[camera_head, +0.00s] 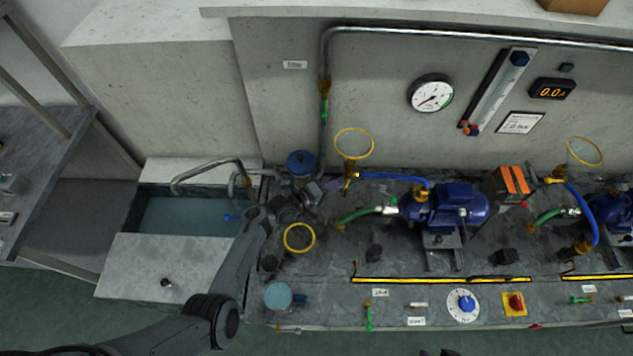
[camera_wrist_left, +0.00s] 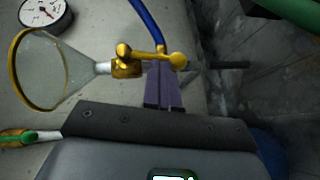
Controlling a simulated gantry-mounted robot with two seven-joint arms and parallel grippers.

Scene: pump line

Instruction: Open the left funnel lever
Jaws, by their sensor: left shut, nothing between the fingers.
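The left funnel (camera_head: 354,143) has a yellow rim and clear cone and stands at the wall side of the bench. Its brass valve (camera_head: 350,174) sits below it. In the left wrist view the funnel (camera_wrist_left: 45,72) lies sideways at left, and the brass valve with its lever (camera_wrist_left: 150,54) shows near the middle. My left gripper (camera_head: 332,187) is just left of the valve in the head view. Its purple-grey fingers (camera_wrist_left: 164,90) are shut with nothing between them. The tips are close to the lever; whether they touch it is unclear. My right gripper is not seen.
A blue hose (camera_head: 393,177) runs from the valve to a blue pump (camera_head: 447,206). A yellow ring (camera_head: 299,238) and a blue lidded pot (camera_head: 300,163) are near my left arm. The sink (camera_head: 190,216) is to the left. A second funnel (camera_head: 585,151) stands far right.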

